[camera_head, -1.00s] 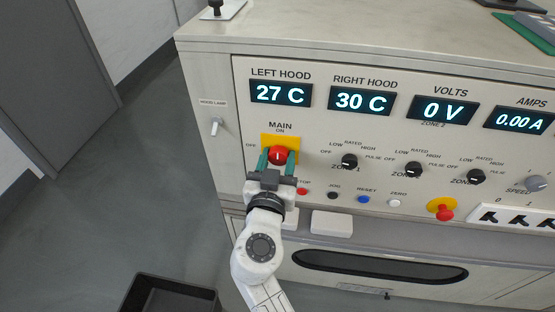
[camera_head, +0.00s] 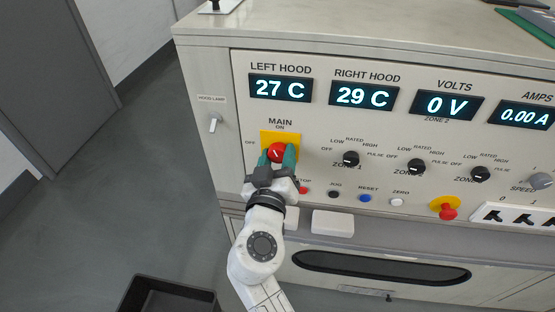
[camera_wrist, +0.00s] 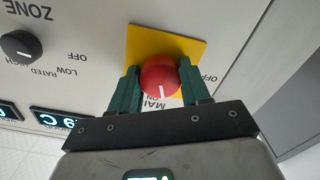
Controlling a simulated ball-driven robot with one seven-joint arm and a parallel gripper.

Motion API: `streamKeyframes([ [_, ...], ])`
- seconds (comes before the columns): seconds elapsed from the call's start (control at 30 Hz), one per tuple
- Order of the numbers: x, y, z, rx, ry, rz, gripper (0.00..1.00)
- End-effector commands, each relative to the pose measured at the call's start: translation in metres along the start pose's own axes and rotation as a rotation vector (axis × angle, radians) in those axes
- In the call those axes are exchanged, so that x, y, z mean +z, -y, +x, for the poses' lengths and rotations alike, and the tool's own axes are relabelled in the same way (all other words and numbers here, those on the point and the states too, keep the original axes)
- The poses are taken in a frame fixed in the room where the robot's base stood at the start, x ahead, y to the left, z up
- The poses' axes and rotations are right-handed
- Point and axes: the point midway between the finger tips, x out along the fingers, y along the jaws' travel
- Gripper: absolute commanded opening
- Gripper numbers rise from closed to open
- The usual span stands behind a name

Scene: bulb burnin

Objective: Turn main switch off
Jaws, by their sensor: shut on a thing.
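The main switch is a red round knob (camera_head: 277,152) on a yellow plate (camera_head: 266,136), marked ON above and OFF to the left. My gripper (camera_head: 277,157) has its green fingers closed on either side of the knob and is tilted a little to the left. The knob's white mark leans to the upper left, between ON and OFF. In the wrist view, the red knob (camera_wrist: 159,76) sits between the two green fingers of my gripper (camera_wrist: 162,88), and the yellow plate (camera_wrist: 142,42) looks turned relative to them.
Black zone knobs (camera_head: 351,159) stand to the right, with small push buttons (camera_head: 333,194) below. A red emergency knob (camera_head: 447,212) is at lower right. The hood lamp toggle (camera_head: 214,122) is to the left. A dark bin (camera_head: 170,280) stands on the floor.

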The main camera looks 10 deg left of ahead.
Motion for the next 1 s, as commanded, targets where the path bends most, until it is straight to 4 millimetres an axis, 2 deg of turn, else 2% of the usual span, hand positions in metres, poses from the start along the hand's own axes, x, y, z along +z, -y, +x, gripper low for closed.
streamKeyframes([
  [1.0,0.0008,-0.0019,-0.0005,-0.003,0.005,-0.939,0.16],
])
